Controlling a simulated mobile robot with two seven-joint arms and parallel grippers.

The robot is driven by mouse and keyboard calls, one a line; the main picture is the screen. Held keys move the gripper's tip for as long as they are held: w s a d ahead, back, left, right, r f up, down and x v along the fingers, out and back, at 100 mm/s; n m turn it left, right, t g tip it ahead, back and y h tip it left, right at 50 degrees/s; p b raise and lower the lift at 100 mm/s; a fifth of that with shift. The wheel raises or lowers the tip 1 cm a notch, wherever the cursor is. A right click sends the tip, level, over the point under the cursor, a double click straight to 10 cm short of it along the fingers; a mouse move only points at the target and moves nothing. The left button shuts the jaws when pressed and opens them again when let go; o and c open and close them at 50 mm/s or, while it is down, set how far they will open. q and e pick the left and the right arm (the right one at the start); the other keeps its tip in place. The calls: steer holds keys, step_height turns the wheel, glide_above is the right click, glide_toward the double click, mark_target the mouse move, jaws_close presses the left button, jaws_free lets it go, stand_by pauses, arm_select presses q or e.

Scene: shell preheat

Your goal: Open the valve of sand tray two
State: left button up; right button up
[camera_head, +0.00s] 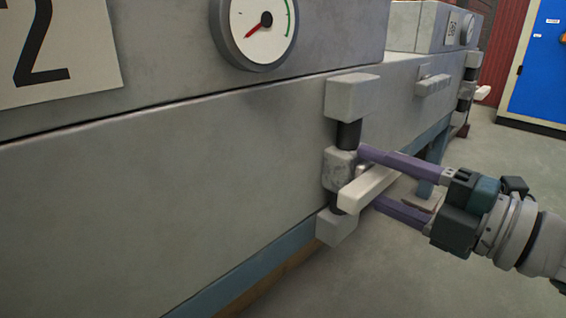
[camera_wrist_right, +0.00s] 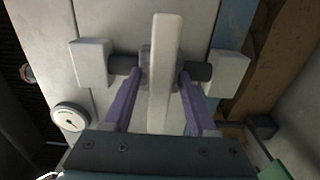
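The number plate "2" (camera_head: 58,50) marks the grey tray (camera_head: 170,190) in the head view. Its valve is a grey body (camera_head: 340,168) on a short upright dark pipe (camera_head: 348,134) between two grey blocks. The pale valve lever (camera_head: 370,188) lies crosswise to the pipe; it also shows in the wrist view (camera_wrist_right: 163,75). My right gripper (camera_head: 368,178) is open at the valve, its purple fingers above and below the lever. In the wrist view the lever stands between the fingers with gaps on both sides. My left gripper is not in view.
A round gauge (camera_head: 258,28) with a red needle sits above the valve. Farther along stand another numbered unit (camera_head: 440,25) and a similar pale lever (camera_head: 482,92). A blue cabinet (camera_head: 540,65) is at the back right. The floor (camera_head: 520,160) on the right is clear.

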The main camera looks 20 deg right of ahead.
jaws_close()
stand_by(1.2)
